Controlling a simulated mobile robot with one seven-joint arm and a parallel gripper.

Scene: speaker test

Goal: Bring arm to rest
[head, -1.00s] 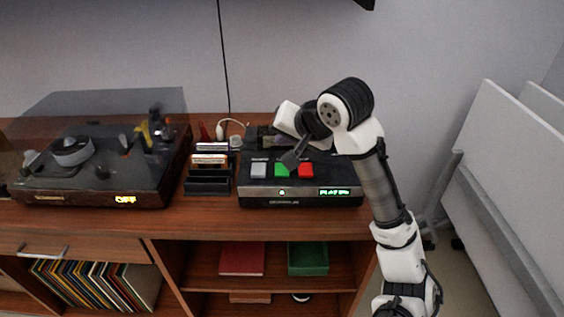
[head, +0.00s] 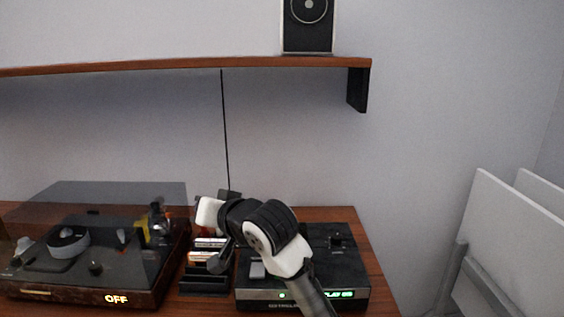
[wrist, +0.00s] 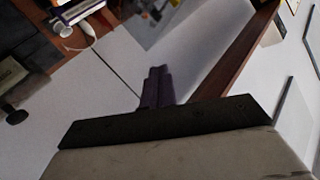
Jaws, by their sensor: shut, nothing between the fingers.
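My gripper (head: 218,264) is shut and empty. In the head view it is partly hidden by my wrist and is in front of the small cassette rack (head: 205,283), above the cabinet top. In the wrist view its dark closed fingers (wrist: 157,86) show against the pale wall. My arm is bent and reaches up from the bottom across the black tape deck (head: 345,265). The deck's green display is lit. Its grey button (head: 257,270) shows, while my arm hides the green and red ones.
A turntable (head: 140,285) under a dark lid stands at left, its display reading OFF. A wall shelf (head: 180,67) holds a speaker (head: 308,25). A black cable (head: 225,130) hangs down the wall. White panels (head: 510,240) lean at right. The wall space between shelf and cabinet is open.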

